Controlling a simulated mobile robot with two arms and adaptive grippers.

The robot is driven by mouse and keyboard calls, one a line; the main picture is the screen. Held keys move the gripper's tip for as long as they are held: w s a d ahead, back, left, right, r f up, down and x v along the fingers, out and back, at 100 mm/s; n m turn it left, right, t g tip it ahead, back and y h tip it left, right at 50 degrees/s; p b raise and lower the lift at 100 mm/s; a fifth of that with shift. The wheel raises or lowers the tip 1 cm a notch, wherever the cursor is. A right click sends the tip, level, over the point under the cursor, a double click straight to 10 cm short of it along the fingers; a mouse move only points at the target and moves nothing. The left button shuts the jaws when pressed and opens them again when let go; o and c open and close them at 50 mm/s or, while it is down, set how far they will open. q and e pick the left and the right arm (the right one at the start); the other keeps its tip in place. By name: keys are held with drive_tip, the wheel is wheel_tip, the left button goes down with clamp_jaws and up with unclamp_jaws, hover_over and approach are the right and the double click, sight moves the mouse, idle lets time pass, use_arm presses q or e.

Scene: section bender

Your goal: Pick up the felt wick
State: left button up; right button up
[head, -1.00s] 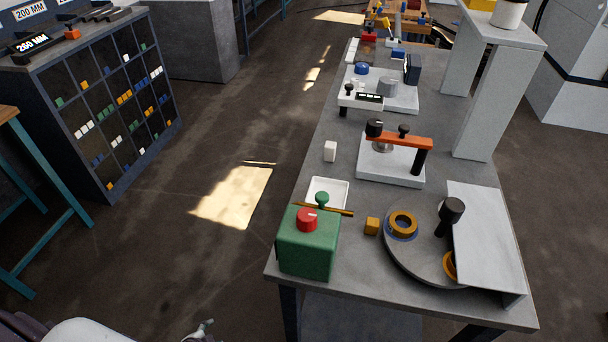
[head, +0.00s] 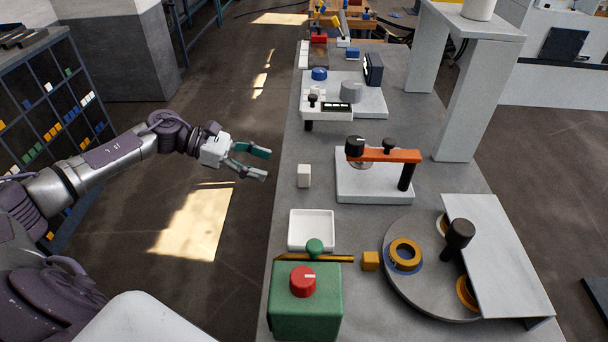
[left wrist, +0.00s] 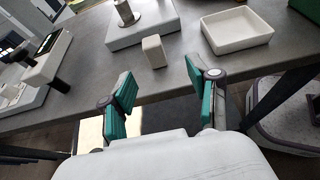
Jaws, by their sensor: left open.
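A small white upright block (head: 304,176), which looks like the felt wick, stands on the grey bench near its left edge, behind the white tray. It also shows in the left wrist view (left wrist: 154,52), ahead of and between my fingers. My left gripper (head: 267,165) is open and empty, with green-padded fingers pointing right toward the block. It is off the bench's left side, a short gap from the block. In the left wrist view my open left gripper (left wrist: 158,80) shows nothing between its fingertips. My right gripper is out of view.
A shallow white tray (head: 312,247) lies in front of the block. A green box with a red knob (head: 303,282) stands at the near corner. A white fixture with an orange arm (head: 390,156) is to the right. The bench around the block is clear.

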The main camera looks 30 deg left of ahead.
sight(304, 174)
use_arm(q)
drive_tip(key=p+x, duration=0.1)
drive_tip(key=x, duration=0.3)
drive_tip(key=shift+w+d, duration=0.25)
drive_tip(key=shift+d, duration=0.05)
drive_tip(key=shift+w+d+f, duration=0.2)
drive_tip(key=shift+d, duration=0.2)
drive_tip(key=p+x, duration=0.1)
drive_tip(key=x, duration=0.1)
drive_tip(key=p+x, duration=0.1)
drive_tip(key=x, duration=0.1)
drive_tip(key=shift+w, duration=0.45)
drive_tip(key=shift+w+d+f, duration=0.1)
drive_tip(key=shift+d+f, duration=0.1)
drive_tip(key=shift+d, duration=0.05)
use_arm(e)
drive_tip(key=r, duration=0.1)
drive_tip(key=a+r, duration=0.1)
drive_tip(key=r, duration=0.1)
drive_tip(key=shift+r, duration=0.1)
use_arm(q)
drive_tip(key=c, duration=1)
